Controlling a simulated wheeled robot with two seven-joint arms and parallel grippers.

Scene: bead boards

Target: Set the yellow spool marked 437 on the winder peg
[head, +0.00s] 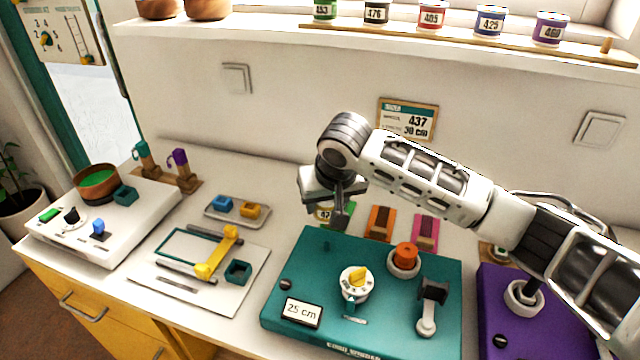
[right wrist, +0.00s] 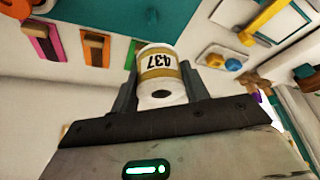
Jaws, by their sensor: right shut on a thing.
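The spool marked 437 (right wrist: 158,72) is white with yellow-gold bands. It sits between the two fingers of my right gripper (right wrist: 160,95) in the right wrist view, its label upside down there. In the head view, my right gripper (head: 338,212) points down above the back edge of the teal winder (head: 300,255), and the spool (head: 323,215) is partly hidden by a finger. On the winder, an orange cylinder (head: 405,255) stands in a white ring; I cannot tell whether it is the peg or something on it. My left gripper is out of view.
A purple unit (head: 495,320) is at right. A 437, 30 cm card (head: 408,119) hangs on the wall.

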